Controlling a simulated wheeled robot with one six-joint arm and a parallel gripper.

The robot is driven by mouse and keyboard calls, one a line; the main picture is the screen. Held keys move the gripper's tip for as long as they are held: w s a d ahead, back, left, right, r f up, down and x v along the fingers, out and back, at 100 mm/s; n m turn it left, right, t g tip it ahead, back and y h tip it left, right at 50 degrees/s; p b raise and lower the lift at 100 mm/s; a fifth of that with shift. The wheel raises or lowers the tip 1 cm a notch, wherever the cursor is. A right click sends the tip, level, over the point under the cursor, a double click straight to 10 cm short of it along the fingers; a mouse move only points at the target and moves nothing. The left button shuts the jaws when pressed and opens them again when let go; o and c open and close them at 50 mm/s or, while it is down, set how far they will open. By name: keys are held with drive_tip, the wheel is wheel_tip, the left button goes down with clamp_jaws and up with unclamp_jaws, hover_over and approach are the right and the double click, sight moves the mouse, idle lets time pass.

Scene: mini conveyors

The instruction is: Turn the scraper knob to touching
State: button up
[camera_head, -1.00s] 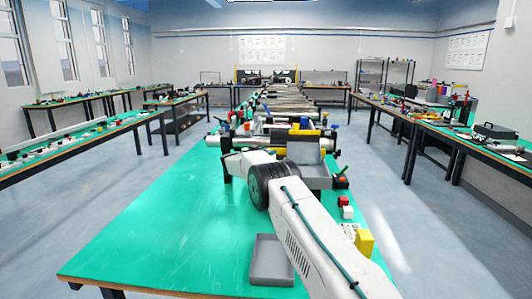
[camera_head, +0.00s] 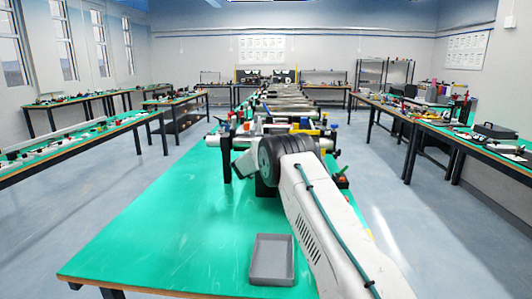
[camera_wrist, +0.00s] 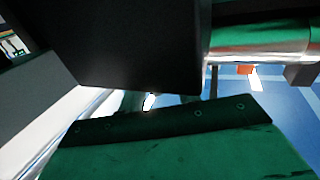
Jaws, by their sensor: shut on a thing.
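My gripper (camera_wrist: 145,50) fills the upper middle of the wrist view as a large dark block, shut. Its fingertips and what it grips are mostly hidden; I take the held thing to be the scraper knob, though the knob itself does not show. Below it lies a green belt-like surface (camera_wrist: 180,155) with a dark riveted strip (camera_wrist: 165,122) along its edge. I cannot make out the scraper's contact. In the head view the near mini conveyor (camera_head: 225,142) stands on the green bench, largely covered by my arm, which also hides the gripper's tips.
A grey open tray (camera_head: 262,277) lies on the green bench (camera_head: 170,235), whose left front is clear. More conveyors (camera_head: 288,104) line up behind. Side benches (camera_head: 95,135) stand beyond open floor. The wrist view shows a metal roller (camera_wrist: 265,50) at upper right.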

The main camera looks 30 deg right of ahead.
drive_tip(key=n+t+y, duration=0.3)
drive_tip(key=shift+s+d+t, duration=0.1)
drive_tip(key=shift+t, duration=0.2)
drive_tip(key=shift+n+t+y, duration=1)
drive_tip(key=shift+n+y, duration=0.3)
drive_tip(key=shift+y, duration=0.5)
drive_tip(key=shift+r, duration=0.1)
drive_tip(key=o, duration=1)
drive_tip(key=shift+c, duration=0.2)
drive_tip(key=shift+r, duration=0.1)
